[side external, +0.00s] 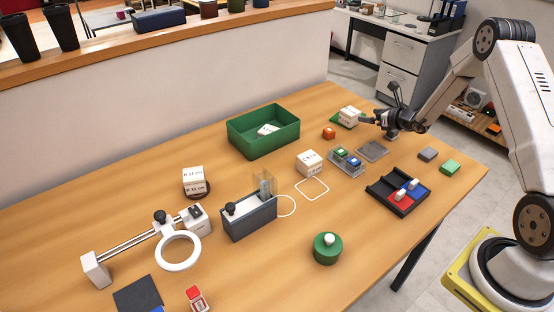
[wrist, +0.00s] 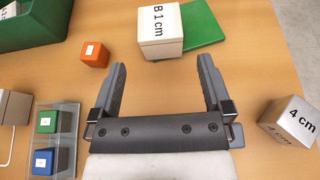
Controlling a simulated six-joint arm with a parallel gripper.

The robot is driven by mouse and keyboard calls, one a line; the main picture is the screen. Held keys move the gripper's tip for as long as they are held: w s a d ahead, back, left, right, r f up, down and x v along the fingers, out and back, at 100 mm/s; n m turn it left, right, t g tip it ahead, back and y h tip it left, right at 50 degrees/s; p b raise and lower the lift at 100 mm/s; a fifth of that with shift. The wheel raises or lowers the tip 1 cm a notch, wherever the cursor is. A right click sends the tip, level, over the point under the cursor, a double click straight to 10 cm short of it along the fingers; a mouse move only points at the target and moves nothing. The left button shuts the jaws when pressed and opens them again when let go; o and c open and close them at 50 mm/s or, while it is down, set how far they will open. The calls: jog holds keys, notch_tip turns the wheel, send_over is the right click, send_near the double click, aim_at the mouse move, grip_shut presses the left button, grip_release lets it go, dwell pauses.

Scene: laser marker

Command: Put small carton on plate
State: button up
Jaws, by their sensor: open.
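A white carton marked "B 1 cm" (wrist: 160,32) sits over the left part of a flat green plate (wrist: 207,25) in the wrist view. Its left side reaches past the plate's edge. In the side view the carton (side external: 348,115) is at the far right of the table, with a strip of the green plate (side external: 336,120) showing beside it. My gripper (wrist: 161,75) is open and empty. Its fingers point toward the carton and stop short of it in the wrist view. In the side view my gripper (side external: 368,119) is just right of the carton.
An orange cube (wrist: 94,53) lies left of my fingers. A "4 cm" cube (wrist: 290,121) is to the right. A green crate (side external: 264,145), another white carton (side external: 309,162), a clear tray (side external: 346,162) and a dark tray (side external: 397,204) stand nearby.

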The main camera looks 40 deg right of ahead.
jog(key=shift+v, duration=1.05)
jog(key=s+a+r+n+g+y, duration=0.2)
jog(key=s+a+n+g+y, duration=0.15)
jog(key=a+n, duration=0.6)
jog(key=s+a+r+n+g+y, duration=0.2)
jog(key=s+a+n+g, duration=0.35)
jog(key=a, duration=0.75)
jog(key=s+a+r+n+g+h, duration=0.1)
jog(key=s+a+r+n+h, duration=0.1)
jog(key=s+n, duration=0.4)
jog(key=s+a+r+n+h, duration=0.2)
jog(key=s+a+n, duration=0.3)
jog(key=n, duration=1)
jog(key=shift+s+g+h, duration=0.4)
jog(key=shift+s+h, duration=0.35)
jog(key=shift+s, duration=0.4)
